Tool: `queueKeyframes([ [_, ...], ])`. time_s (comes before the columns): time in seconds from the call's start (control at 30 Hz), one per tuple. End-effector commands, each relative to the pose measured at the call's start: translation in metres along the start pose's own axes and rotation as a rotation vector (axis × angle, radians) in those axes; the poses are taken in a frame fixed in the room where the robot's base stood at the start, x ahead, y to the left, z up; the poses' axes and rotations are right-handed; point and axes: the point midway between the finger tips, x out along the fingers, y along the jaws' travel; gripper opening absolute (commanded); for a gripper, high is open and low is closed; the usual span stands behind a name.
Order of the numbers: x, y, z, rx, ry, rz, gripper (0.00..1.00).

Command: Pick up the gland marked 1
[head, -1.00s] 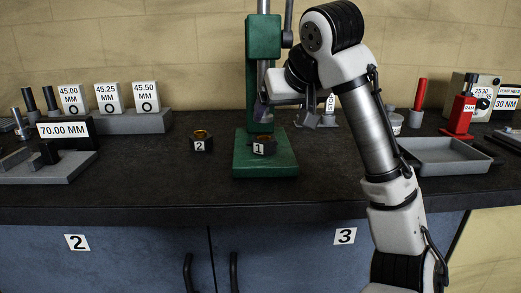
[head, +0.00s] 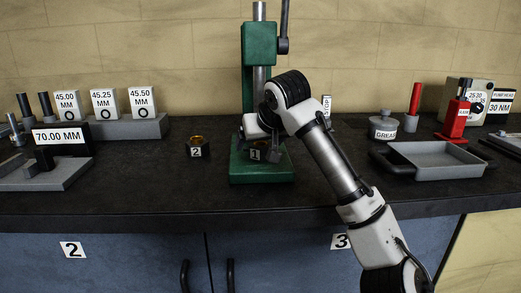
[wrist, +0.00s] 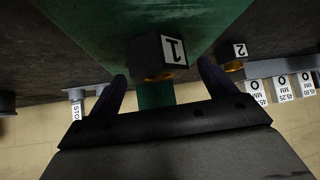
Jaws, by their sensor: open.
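The gland marked 1 (head: 255,155) is a dark block with a white label, sitting on the green press base (head: 262,175). In the wrist view the gland marked 1 (wrist: 148,55) shows upside down, with a brass-coloured part at its top. My gripper (head: 260,147) is low over the press base, right at this gland, and partly hides it. In the wrist view my gripper (wrist: 163,78) is open, one finger on each side of the gland, with gaps visible. The gland marked 2 (head: 196,148) stands on the bench to the left of the press.
The green press column (head: 259,48) rises just behind my gripper. Size blocks (head: 103,102) stand on a grey stand at the left. A grease tin (head: 383,127), a grey tray (head: 435,165) and a red ram (head: 455,120) are at the right. The bench front is clear.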

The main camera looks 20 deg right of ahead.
Motion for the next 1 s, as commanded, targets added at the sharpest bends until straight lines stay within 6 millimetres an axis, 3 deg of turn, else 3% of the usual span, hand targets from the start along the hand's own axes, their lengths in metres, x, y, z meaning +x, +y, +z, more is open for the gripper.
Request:
queueKeyframes([
  [0.23,0.0022,0.0003,0.0002,0.0,0.0,0.0,0.83],
  [0.77,0.0007,0.0001,-0.0008,-0.001,0.003,0.0,0.14],
  [1.0,0.0001,0.0,-0.0015,0.0,0.003,0.0,0.12],
])
